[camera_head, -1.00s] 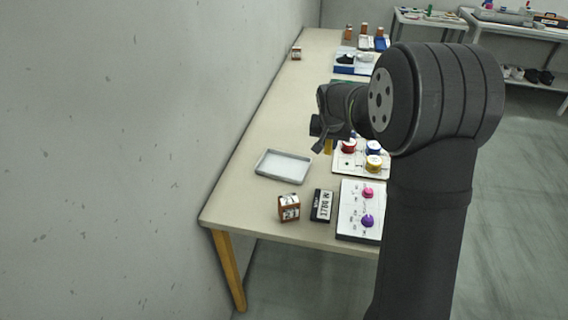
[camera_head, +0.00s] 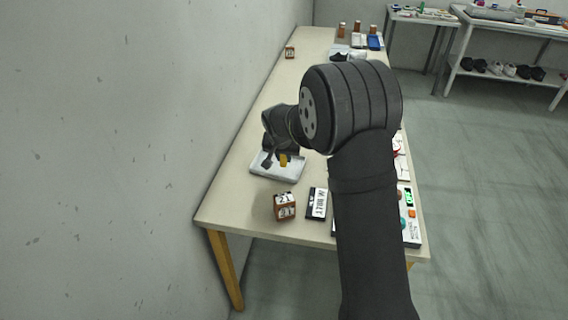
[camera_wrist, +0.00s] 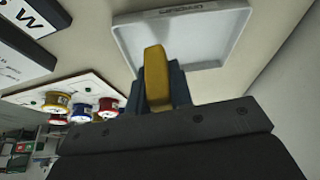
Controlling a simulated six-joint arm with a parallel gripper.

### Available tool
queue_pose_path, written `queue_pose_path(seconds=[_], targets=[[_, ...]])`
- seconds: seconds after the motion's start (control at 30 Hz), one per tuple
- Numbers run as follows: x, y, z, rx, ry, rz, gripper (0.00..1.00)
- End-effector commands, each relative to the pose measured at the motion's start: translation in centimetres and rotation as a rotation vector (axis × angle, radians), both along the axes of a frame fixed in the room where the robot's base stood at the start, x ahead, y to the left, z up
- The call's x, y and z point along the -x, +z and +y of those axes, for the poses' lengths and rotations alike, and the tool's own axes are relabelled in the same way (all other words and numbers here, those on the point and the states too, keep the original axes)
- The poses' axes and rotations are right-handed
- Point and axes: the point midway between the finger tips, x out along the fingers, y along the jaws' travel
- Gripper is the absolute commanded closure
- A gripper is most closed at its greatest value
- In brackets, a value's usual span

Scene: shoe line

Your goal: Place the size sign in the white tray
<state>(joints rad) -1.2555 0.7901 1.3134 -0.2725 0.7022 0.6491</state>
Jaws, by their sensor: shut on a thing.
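The size sign (camera_wrist: 155,78) shows as a yellow upright piece between my gripper's fingers. It also shows as a small yellow patch in the head view (camera_head: 284,160). My gripper (camera_head: 276,158) is shut on it and hangs over the white tray (camera_head: 270,173). The tray is shallow with a raised rim and lies at the table's left side. I cannot tell the height of the sign above the tray.
A brown box with white labels (camera_head: 284,206) and a black block with a white label (camera_head: 317,203) stand in front of the tray. Coloured spools (camera_wrist: 82,112) sit on a white board. My arm hides part of the table. A wall runs along the left.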

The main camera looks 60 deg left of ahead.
Motion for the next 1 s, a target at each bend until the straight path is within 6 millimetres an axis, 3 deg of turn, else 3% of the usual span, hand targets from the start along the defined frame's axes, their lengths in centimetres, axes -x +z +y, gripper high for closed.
queue_pose_path(seconds=[0.2,0.63,0.67,0.77,1.0], targets=[[0.0,-3.1,0.0,0.001,0.0,0.001,1.0],[0.0,-3.7,-0.1,0.001,0.0,0.001,1.0],[0.0,-3.7,-0.1,0.001,0.0,0.001,0.76],[0.0,-3.7,-0.1,0.0,0.0,0.0,0.58],[0.0,-3.7,0.0,0.0,0.0,0.0,0.58]])
